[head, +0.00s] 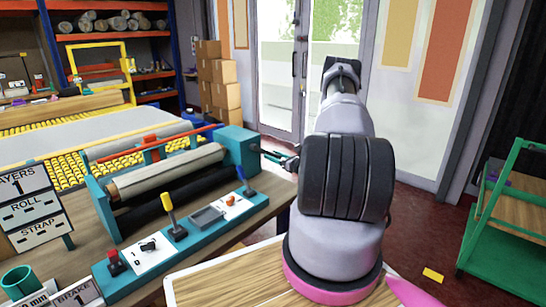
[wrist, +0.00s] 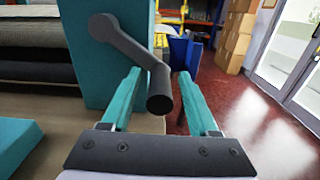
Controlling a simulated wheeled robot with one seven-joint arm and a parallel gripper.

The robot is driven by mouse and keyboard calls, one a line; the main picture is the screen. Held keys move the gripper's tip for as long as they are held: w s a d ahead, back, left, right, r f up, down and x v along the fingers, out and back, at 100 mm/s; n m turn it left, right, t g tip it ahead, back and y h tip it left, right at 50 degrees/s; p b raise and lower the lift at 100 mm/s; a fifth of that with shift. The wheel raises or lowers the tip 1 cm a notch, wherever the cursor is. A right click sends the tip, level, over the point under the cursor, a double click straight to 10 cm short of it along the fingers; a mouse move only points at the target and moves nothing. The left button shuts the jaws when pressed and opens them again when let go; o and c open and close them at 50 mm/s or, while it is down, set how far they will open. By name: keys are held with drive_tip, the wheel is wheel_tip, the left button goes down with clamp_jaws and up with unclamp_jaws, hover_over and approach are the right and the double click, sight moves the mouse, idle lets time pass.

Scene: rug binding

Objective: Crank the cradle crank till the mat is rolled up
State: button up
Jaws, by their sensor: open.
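The cradle crank (wrist: 130,45) is a dark grey arm on the side of a teal housing (wrist: 105,70). Its round handle (wrist: 160,98) points toward the wrist camera. My gripper (wrist: 158,75) is open, with one teal finger on each side of the handle. I cannot tell whether either finger touches it. In the head view, my gripper (head: 279,158) is beside the teal housing (head: 238,150), partly hidden by my arm. A pale grey mat roll (head: 165,172) lies in the cradle, left of the housing.
A control panel (head: 190,232) with levers runs along the bench front. A sign (head: 30,208) reads "LAYERS 1", partly cut off. A yellow-roller conveyor (head: 70,170) lies behind. Cardboard boxes (head: 220,85) stand near glass doors.

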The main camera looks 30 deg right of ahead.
drive_tip(key=shift+w+a, duration=0.1)
drive_tip(key=shift+w, duration=0.15)
clamp_jaws()
idle(1.4)
